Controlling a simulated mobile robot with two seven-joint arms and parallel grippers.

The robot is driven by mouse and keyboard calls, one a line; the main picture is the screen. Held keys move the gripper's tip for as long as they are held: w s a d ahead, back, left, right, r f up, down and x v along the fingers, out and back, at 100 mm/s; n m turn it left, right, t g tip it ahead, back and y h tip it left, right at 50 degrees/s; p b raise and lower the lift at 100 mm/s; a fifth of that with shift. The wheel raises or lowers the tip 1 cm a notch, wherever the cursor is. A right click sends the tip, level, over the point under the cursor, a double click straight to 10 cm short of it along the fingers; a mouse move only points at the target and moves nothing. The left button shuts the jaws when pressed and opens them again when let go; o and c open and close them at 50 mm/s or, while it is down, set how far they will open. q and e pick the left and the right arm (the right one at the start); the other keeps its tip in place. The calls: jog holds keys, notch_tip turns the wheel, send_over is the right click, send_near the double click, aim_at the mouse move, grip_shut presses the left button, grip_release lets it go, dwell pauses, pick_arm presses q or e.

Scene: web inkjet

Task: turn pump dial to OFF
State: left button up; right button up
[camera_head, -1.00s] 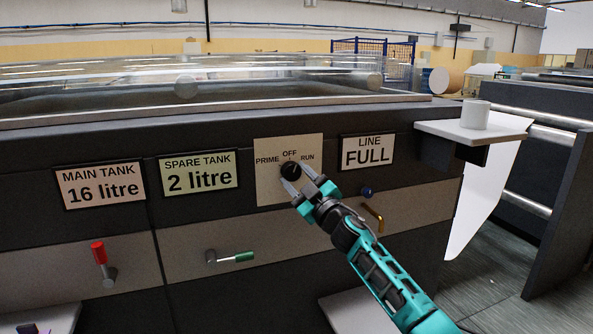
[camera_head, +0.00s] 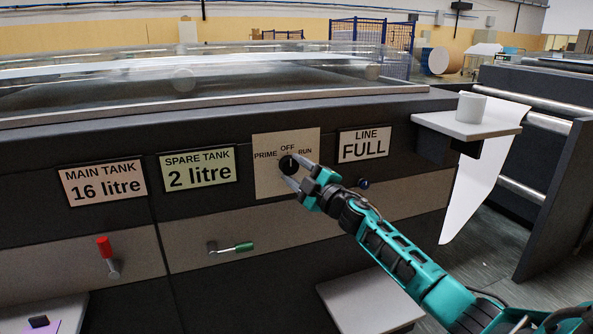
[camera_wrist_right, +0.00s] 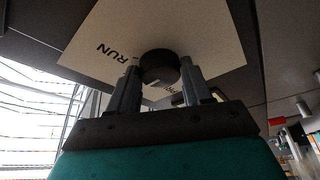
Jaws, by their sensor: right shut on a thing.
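The pump dial (camera_head: 288,165) is a round black knob on a beige plate (camera_head: 265,182) marked PRIME, OFF and RUN. A small pale mark on its upper part seems to point up near OFF, but it is too small to read exactly. My right gripper (camera_head: 296,172) is shut on the dial, reaching in from the lower right. In the right wrist view the dial (camera_wrist_right: 159,66) sits between the two grey fingers (camera_wrist_right: 160,72), with RUN on the plate beside it. My left gripper is not in view.
Signs read MAIN TANK 16 litre (camera_head: 105,184), SPARE TANK 2 litre (camera_head: 198,168) and LINE FULL (camera_head: 363,145). Below are a red-handled lever (camera_head: 104,247) and a green-handled lever (camera_head: 236,248). A white cup (camera_head: 471,107) stands on a side shelf.

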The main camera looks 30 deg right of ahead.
jog(key=o, duration=1)
jog(key=shift+o, duration=0.2)
jog(key=shift+s, duration=0.1)
jog(key=v, duration=1.2)
jog(key=shift+s+b, duration=0.35)
jog(key=shift+f, duration=0.2)
